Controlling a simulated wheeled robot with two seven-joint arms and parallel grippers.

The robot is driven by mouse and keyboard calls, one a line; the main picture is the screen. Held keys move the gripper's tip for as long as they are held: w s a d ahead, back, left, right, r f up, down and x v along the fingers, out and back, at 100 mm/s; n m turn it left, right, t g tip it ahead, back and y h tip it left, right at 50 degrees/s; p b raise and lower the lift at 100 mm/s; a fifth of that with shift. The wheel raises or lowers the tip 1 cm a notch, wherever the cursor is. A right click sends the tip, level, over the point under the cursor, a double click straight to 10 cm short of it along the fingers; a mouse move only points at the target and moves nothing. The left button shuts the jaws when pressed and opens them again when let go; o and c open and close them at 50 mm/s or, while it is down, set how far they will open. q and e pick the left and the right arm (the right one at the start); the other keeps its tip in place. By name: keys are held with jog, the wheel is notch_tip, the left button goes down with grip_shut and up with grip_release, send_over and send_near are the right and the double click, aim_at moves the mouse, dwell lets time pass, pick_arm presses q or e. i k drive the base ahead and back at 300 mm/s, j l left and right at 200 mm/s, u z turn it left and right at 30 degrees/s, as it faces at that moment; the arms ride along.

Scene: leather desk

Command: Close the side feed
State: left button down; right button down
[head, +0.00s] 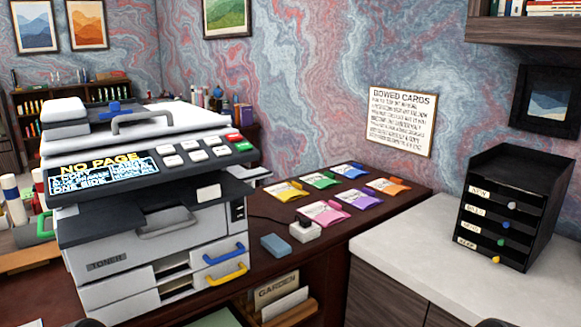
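A grey and white copier (150,215) stands on the dark desk at the left. Its screen (100,172) reads "NO PAGE", with "COPY" and "ONE SIDE" among the smaller lines. A light grey flap (250,173) sticks out from the copier's right side, below the button panel; it looks like the side feed, folded out. Its far part is hidden behind the copier body. Two lower drawers have a blue handle (224,255) and a yellow handle (228,274). Neither gripper can be made out; only small dark rounded shapes show at the bottom edge.
Several coloured card packets (332,212) lie on the desk right of the copier. A blue block (275,246) and a small white device (305,231) with a cable lie nearer. A black drawer unit (515,205) stands on the white counter (420,255).

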aim_at(241, 173)
jog(key=i+j+u, duration=0.6)
jog(key=u, duration=0.15)
jog(key=i, duration=0.05)
